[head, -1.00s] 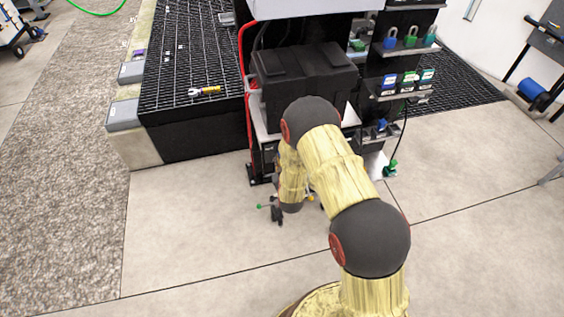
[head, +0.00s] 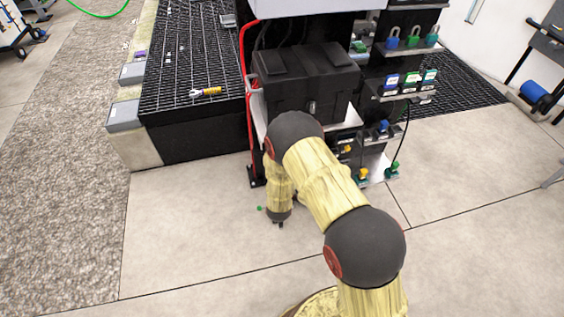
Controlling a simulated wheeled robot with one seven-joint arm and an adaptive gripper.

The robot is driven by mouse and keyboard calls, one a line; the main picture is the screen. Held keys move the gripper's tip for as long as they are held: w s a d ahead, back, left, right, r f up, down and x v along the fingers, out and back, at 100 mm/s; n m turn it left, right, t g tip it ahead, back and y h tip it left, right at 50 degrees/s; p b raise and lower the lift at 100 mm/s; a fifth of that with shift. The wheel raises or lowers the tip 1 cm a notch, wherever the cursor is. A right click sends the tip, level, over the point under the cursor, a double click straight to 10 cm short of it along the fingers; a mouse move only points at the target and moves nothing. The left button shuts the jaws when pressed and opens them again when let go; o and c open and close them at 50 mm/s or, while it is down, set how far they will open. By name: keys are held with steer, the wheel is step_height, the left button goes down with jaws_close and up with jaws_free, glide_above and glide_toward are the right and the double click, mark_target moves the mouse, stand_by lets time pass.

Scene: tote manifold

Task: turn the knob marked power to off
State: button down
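I cannot make out a knob marked power or any lettering in the head view. The rack (head: 258,140) stands ahead, with a black lidded tote (head: 320,90) on its shelf. My gripper (head: 279,221) is low in front of the rack's left part, at the end of my yellow and black arm. It is small and mostly hidden by the arm, so its opening and any contact cannot be told. A small green tip (head: 260,208) shows beside it; I cannot tell what it belongs to.
Small shelves at the rack's right carry coloured padlocks (head: 414,41) and labelled blocks (head: 411,78). A red hose (head: 242,60) runs down the rack's left side. A black grated platform (head: 190,100) holds a yellow tool (head: 206,91). The floor (head: 190,220) in front is clear.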

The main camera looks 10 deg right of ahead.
steer(key=shift+w+r, duration=0.1)
steer(key=shift+r, duration=0.05)
steer(key=c, duration=1.8)
jaws_free()
steer(key=shift+c, duration=0.2)
steer(key=v, duration=1.2)
